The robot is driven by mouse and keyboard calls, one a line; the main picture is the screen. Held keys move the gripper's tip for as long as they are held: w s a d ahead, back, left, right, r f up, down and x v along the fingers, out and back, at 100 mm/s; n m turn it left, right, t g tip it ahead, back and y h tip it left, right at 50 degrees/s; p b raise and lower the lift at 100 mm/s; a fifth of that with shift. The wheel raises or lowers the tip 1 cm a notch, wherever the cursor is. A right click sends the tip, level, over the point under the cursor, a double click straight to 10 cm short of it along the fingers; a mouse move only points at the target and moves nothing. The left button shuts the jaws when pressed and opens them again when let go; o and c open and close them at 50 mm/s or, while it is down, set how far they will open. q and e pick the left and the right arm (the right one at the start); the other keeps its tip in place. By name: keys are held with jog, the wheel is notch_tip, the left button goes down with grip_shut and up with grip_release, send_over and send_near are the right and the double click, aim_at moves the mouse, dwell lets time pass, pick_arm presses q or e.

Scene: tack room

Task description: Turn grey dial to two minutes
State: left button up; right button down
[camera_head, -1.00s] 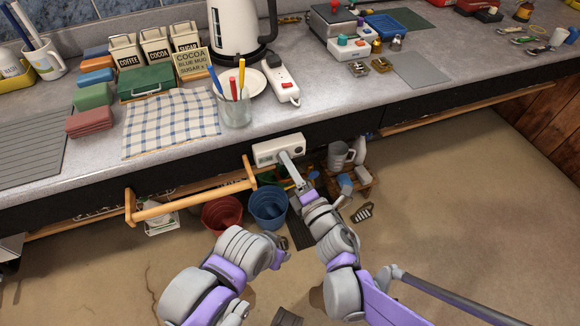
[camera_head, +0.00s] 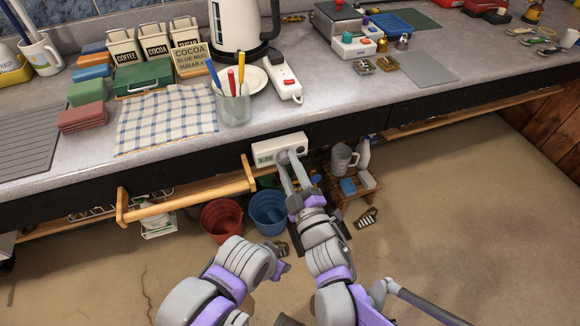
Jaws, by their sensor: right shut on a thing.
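A white timer box (camera_head: 268,150) is fixed to the dark front edge of the counter, with a small marked panel at its left. The grey dial (camera_head: 283,158) is at the right part of its face, mostly hidden by my fingers. My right gripper (camera_head: 291,160) reaches up from below and is shut on the dial, one finger on each side. The dial's mark and minute setting are too small and covered to read. My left gripper (camera_head: 281,257) hangs low over the floor, away from the timer; its fingers are too unclear to judge.
A wooden rail (camera_head: 190,198) juts out left of the timer. Red (camera_head: 221,220) and blue (camera_head: 268,212) buckets stand below. A small wooden stand (camera_head: 352,195) with a jug is at the right. A glass of pens (camera_head: 233,103) stands on the counter above.

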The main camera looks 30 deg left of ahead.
jog(key=m, duration=0.4)
jog(key=shift+a+t, duration=0.1)
jog(key=shift+t, duration=0.2)
jog(key=shift+s+m+h, duration=0.1)
jog(key=shift+m+h, duration=0.4)
jog(key=shift+m, duration=1.5)
jog(key=c, duration=0.5)
grip_release()
jog(key=v, duration=1)
jog(key=shift+s+d, duration=0.2)
jog(key=shift+s, duration=0.15)
